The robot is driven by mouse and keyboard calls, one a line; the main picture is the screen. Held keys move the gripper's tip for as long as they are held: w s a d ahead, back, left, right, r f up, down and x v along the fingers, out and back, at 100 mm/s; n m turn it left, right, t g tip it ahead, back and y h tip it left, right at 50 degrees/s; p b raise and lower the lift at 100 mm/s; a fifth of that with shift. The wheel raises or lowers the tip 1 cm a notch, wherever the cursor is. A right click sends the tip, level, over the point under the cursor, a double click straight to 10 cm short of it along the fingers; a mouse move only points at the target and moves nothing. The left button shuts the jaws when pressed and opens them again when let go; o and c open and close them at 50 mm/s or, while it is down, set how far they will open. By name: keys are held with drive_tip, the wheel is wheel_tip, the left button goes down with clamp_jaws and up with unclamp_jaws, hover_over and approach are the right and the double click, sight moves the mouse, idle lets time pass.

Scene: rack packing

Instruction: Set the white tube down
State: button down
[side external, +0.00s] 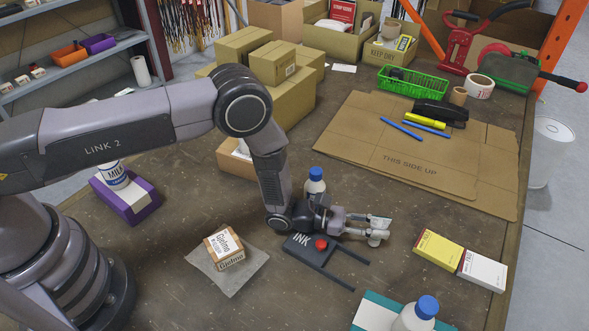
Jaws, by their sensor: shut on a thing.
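My gripper (376,230) is low over the middle right of the workbench, pointing right. Its fingers are shut on a small pale thing, which I take to be the white tube (379,221). Little of the tube shows between the fingers, and its ends are hard to make out. I cannot tell whether it touches the bench top.
A dark block marked INK (297,243) with a red knob and dark bars lies just below my gripper. A blue-capped bottle (316,181) stands behind my wrist. Yellow (438,250) and white boxes (483,270) lie right; flat cardboard (420,165) lies behind. Bare bench separates them.

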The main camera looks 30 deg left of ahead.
drive_tip(key=shift+f, duration=0.25)
